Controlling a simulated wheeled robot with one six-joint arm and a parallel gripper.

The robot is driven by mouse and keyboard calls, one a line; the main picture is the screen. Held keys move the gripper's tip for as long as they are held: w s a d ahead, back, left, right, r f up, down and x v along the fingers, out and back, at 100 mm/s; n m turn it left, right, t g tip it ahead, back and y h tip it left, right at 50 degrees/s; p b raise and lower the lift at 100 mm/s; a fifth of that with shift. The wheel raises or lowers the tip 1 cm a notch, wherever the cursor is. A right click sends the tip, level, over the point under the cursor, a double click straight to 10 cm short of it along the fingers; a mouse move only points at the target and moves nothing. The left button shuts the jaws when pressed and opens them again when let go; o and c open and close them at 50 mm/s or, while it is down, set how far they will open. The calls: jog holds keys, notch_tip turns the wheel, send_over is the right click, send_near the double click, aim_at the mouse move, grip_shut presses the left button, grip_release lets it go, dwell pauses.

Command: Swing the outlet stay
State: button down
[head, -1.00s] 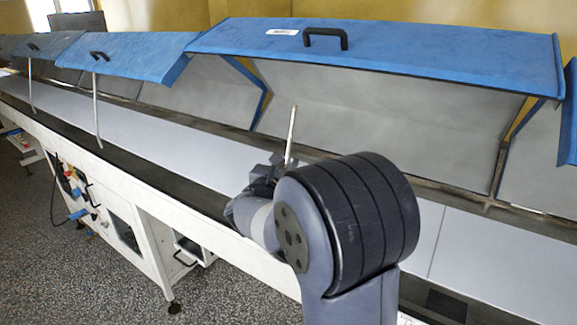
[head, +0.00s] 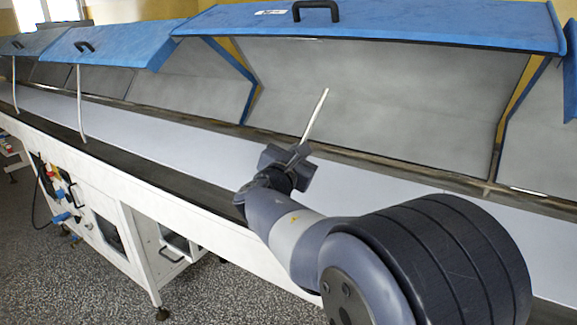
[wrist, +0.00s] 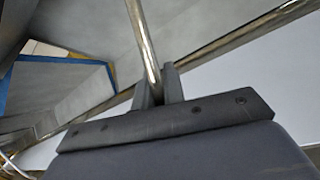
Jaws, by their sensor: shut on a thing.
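The outlet stay, a thin pale metal rod (head: 315,116), stands up from my gripper (head: 290,160), tilted to the right in the head view. Its upper end shows free, below the edge of the raised blue cover (head: 425,22). Its lower part is hidden by my gripper. In the wrist view, my gripper (wrist: 158,88) is shut on the stay (wrist: 144,42), which runs between the two fingers. The cover's black handle (head: 316,8) shows at the top of the head view.
Other raised blue covers (head: 108,42) line the left, with thin upright stays (head: 80,105) beneath them. The long pale belt (head: 180,140) runs below. A metal rail (head: 340,158) runs along behind it. Speckled floor (head: 105,290) is open at lower left.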

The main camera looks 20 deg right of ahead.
jog(key=s+d+f+m+b, duration=0.2)
jog(key=m+b, duration=0.1)
jog(key=b, duration=0.4)
jog(key=s+d+f+m+h+b, duration=0.1)
jog(key=s+f+m+b, duration=0.2)
jog(key=b, duration=0.4)
jog(key=s+d+f+m+h+b, duration=0.1)
jog(key=s+d+f+m+b, duration=0.1)
jog(key=b, duration=0.5)
jog(key=shift+s+d+f+m, duration=0.15)
jog(key=shift+s+d+m, duration=0.05)
jog(key=shift+s+m, duration=0.25)
jog(key=shift+s+d+f+m, duration=0.15)
jog(key=shift+s+m, duration=0.15)
jog(key=shift+m, duration=0.15)
jog(key=shift+b, duration=0.3)
jog(key=c, duration=1.5)
grip_release()
